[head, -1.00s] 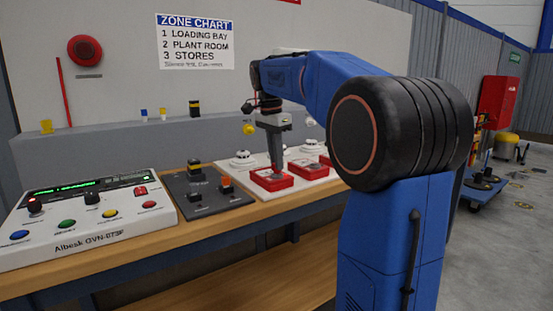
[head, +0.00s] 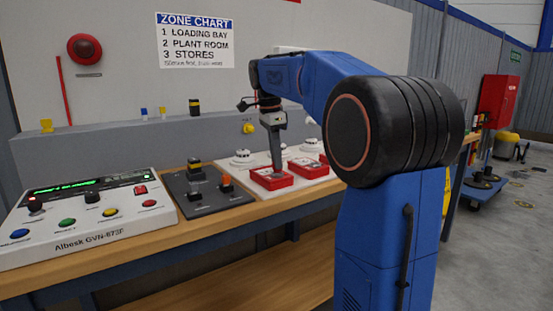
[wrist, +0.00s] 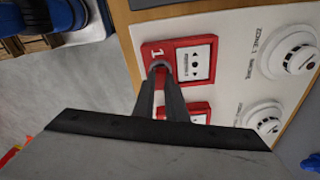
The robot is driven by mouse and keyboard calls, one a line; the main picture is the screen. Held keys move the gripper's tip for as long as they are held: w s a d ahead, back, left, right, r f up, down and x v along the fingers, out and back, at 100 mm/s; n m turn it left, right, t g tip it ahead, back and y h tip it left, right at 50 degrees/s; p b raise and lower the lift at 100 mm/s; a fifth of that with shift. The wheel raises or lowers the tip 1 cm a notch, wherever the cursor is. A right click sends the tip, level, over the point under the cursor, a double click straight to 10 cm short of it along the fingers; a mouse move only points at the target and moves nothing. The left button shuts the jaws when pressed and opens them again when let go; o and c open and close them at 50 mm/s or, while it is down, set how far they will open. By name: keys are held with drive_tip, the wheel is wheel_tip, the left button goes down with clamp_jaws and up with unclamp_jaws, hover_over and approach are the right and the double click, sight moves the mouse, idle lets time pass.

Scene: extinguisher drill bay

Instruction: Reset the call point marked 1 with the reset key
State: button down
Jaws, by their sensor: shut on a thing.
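The call point marked 1 (wrist: 198,60) is a red box with a white face. In the head view it is the left red box (head: 272,180) on the white board. My gripper (wrist: 161,72) is shut on the reset key, of which only a small dark grey bit shows between the fingertips. The tips are at the call point's edge, just below the printed 1. In the head view my gripper (head: 275,163) points down onto this box. The fingers hide the key's tip, so I cannot tell how far it is in.
Another red call point (head: 309,167) stands close beside it. White detectors (wrist: 292,60) sit behind on the board. A black panel (head: 208,198) with switches and a white control panel (head: 88,220) are to the left. A grey ledge (head: 100,148) runs behind the bench.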

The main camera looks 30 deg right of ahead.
drive_tip(key=shift+m, duration=1.8)
drive_tip(key=shift+m+g, duration=0.3)
drive_tip(key=shift+m, duration=0.9)
drive_tip(key=shift+m+y, duration=0.3)
drive_tip(key=shift+m, duration=0.8)
